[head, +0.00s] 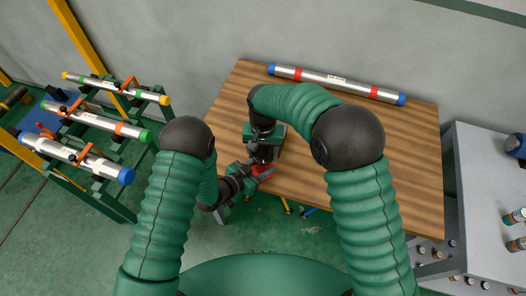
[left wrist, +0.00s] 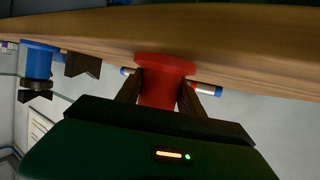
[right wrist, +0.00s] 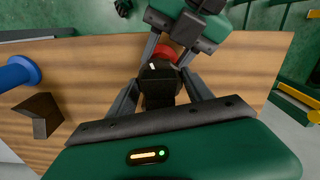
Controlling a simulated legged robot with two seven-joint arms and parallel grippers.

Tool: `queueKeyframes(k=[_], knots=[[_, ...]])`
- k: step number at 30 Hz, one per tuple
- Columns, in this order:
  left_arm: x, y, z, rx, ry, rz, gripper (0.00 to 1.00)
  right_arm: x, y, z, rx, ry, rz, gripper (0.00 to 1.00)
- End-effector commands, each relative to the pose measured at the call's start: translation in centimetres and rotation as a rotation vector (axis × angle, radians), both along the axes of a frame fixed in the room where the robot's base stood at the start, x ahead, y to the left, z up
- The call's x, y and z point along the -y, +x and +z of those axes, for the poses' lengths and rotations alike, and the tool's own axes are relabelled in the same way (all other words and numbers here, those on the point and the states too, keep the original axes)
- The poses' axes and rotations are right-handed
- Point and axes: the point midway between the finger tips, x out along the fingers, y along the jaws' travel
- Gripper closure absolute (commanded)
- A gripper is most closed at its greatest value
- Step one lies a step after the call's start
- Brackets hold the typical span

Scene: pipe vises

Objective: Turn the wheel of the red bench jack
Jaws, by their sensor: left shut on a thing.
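The red bench jack (left wrist: 162,84) stands near the front left of the wooden table, mostly hidden by my grippers in the head view. My left gripper (head: 256,172) is shut on its red body from the side. The right wrist view shows the dark top part (right wrist: 160,84) of the jack, with a white mark, and a bit of red body (right wrist: 167,52) beyond it. My right gripper (head: 262,150) points down over the jack, its fingers on both sides of the dark part. Whether they touch it is unclear, and I cannot make out the wheel clearly.
A silver pipe (head: 335,82) with blue ends and red bands lies along the table's back. A blue jack (right wrist: 16,74) and a dark V-shaped block (right wrist: 40,114) stand nearby. A rack of pipes (head: 93,119) is left, a grey bench (head: 486,165) right.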

Motion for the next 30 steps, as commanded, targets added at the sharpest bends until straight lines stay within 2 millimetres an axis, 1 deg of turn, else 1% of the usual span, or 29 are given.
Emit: queueKeyframes(k=[1,8,10,12,14,18,21,30], knots=[[-0.25,-0.33,-0.65,-0.015,0.011,0.001,1.00,-0.01,0.01,-0.07,0.000,0.000,0.000,0.50],[-0.25,-0.33,-0.65,-0.015,0.011,0.001,1.00,-0.02,0.01,-0.05,0.000,0.001,0.000,0.80],[-0.25,-0.33,-0.65,-0.015,0.011,0.001,1.00,-0.02,0.01,-0.05,0.000,0.001,0.005,0.81],[-0.25,-0.33,-0.66,-0.015,0.011,0.001,1.00,0.00,0.02,-0.05,0.000,0.000,0.045,0.81],[-0.25,-0.33,-0.65,-0.015,0.011,0.001,1.00,0.00,0.02,-0.04,0.000,0.001,0.115,0.81],[-0.25,-0.33,-0.65,-0.015,0.011,0.001,1.00,-0.01,0.02,-0.04,0.000,0.002,0.313,0.81],[-0.25,-0.33,-0.65,-0.015,0.011,0.001,1.00,0.00,0.02,-0.04,0.000,0.001,0.399,0.81],[-0.23,-0.33,-0.65,-0.015,0.012,0.001,1.00,-0.02,0.03,-0.02,0.001,0.000,0.421,0.81]])
